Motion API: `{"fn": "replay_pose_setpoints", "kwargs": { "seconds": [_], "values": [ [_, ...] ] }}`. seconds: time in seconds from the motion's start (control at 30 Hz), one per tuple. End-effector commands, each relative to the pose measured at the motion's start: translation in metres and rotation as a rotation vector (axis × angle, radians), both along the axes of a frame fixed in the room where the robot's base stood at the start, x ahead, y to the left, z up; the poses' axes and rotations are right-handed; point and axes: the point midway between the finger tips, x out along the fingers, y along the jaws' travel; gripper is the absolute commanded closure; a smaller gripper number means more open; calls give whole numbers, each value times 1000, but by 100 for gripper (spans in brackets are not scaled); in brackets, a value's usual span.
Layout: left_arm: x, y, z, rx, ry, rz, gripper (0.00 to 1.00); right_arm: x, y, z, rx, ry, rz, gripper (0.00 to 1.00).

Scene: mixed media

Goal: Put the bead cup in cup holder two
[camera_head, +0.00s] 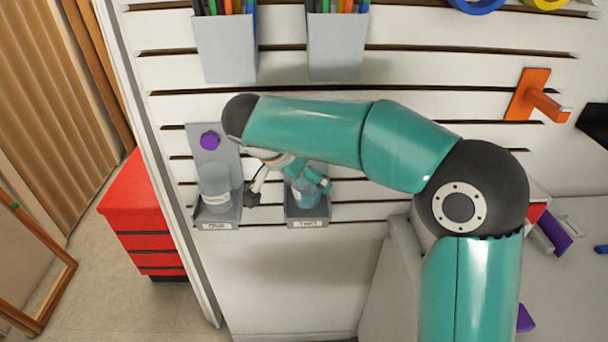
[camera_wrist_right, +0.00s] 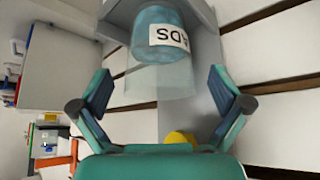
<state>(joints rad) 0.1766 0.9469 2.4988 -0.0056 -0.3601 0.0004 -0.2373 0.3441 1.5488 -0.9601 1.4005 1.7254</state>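The bead cup, a clear cup with blue contents and a white label ending in "ADS", stands in the grey holder labelled TWO (camera_head: 308,222) in the head view. The bead cup (camera_head: 304,193) is partly hidden there by my right gripper (camera_head: 288,187). In the right wrist view the bead cup (camera_wrist_right: 160,38) sits within the grey holder (camera_wrist_right: 208,60), seen upside down. My right gripper (camera_wrist_right: 162,85) is open, its fingers spread wide around the cup's open end. No finger visibly touches the cup. My left gripper is not in view.
Another holder (camera_head: 218,222) at the left carries a similar labelled cup (camera_head: 216,188) below a purple knob (camera_head: 210,140). Two grey pen bins (camera_head: 226,50) hang above. An orange peg (camera_head: 540,98) projects at the right.

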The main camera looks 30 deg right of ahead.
Motion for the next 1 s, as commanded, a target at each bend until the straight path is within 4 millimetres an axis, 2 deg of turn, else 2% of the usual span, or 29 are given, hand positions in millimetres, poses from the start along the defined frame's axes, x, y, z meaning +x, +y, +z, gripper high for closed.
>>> {"fn": "replay_pose_setpoints", "kwargs": {
  "seconds": [0.37, 0.47, 0.8, 1.0],
  "values": [
    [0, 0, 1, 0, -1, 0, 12, 0, 4, 7, 0, -3, 2, 0],
    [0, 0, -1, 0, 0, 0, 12, -3, 12, 18, 0, -4, 3, 0],
    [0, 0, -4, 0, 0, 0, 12, -14, 49, 74, 1, -3, 4, 0],
    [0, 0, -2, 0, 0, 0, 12, -19, 63, 96, 1, -2, 3, 0]
  ]
}}
